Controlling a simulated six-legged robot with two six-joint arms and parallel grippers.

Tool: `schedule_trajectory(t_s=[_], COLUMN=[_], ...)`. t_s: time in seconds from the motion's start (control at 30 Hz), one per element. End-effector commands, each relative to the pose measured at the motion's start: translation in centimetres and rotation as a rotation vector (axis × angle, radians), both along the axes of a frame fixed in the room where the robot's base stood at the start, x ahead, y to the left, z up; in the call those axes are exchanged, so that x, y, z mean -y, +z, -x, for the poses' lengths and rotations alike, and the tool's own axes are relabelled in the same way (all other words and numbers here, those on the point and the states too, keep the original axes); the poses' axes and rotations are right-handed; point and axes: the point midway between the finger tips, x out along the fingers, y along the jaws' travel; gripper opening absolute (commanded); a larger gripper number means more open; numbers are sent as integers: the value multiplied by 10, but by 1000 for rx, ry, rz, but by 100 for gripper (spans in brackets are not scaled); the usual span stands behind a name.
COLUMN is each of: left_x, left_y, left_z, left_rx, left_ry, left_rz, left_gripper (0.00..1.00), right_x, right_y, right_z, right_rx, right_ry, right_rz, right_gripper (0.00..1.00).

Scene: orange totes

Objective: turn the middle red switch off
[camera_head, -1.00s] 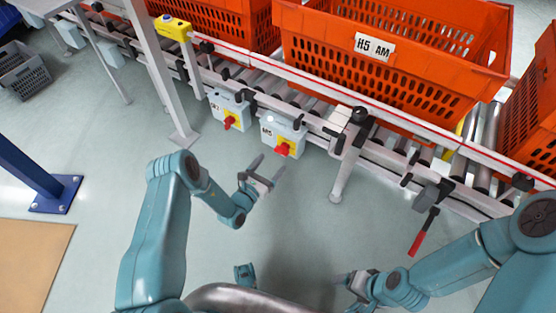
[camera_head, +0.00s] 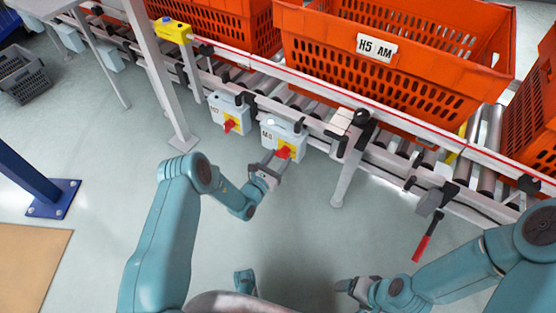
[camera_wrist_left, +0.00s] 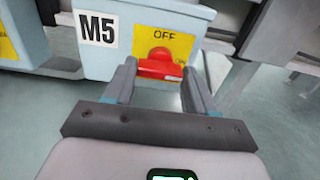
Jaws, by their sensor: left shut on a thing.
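The red switch (camera_wrist_left: 160,66) sits on a yellow plate on the light-blue box marked M5 (camera_wrist_left: 140,22). In the left wrist view its handle lies crosswise, with OFF printed above it and ON at its right end. In the head view this switch (camera_head: 283,152) hangs on the front of the conveyor. My left gripper (camera_head: 272,163) is at the switch, its two fingers (camera_wrist_left: 158,82) on either side of the red handle and shut on it. My right gripper (camera_head: 350,285) hangs low at the bottom, away from the boxes; its opening is unclear.
Another box with a red switch (camera_head: 230,126) is left of M5. The roller conveyor (camera_head: 390,150) carries orange totes (camera_head: 400,70). A red-handled lever (camera_head: 423,246) hangs at the right. A grey post (camera_head: 160,80) stands at the left. The floor before the boxes is clear.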

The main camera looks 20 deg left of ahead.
Motion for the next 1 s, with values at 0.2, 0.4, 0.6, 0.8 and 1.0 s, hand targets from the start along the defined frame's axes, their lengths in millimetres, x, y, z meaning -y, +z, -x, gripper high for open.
schedule_trajectory(t_s=[0.2, 0.4, 0.6, 0.8, 1.0], left_x=[0, 0, 0, 0, 0], left_y=[-1, -1, -2, -2, -2], left_z=[1, 1, 1, 1, 2], left_rx=[-14, -45, -89, -136, -183], left_ry=[1, 2, 2, 2, 2], left_rz=[50, 171, 348, 532, 717], left_gripper=[25, 25, 25, 25, 25], right_x=[0, 0, 0, 0, 0], right_y=[0, 0, -1, -1, -2], right_z=[0, 0, 0, 0, 0], right_rx=[0, -1, 0, 0, 1], right_ry=[0, 0, 0, 0, -1], right_rz=[0, 0, 0, 0, 0], right_gripper=[81, 81, 81, 81, 81])
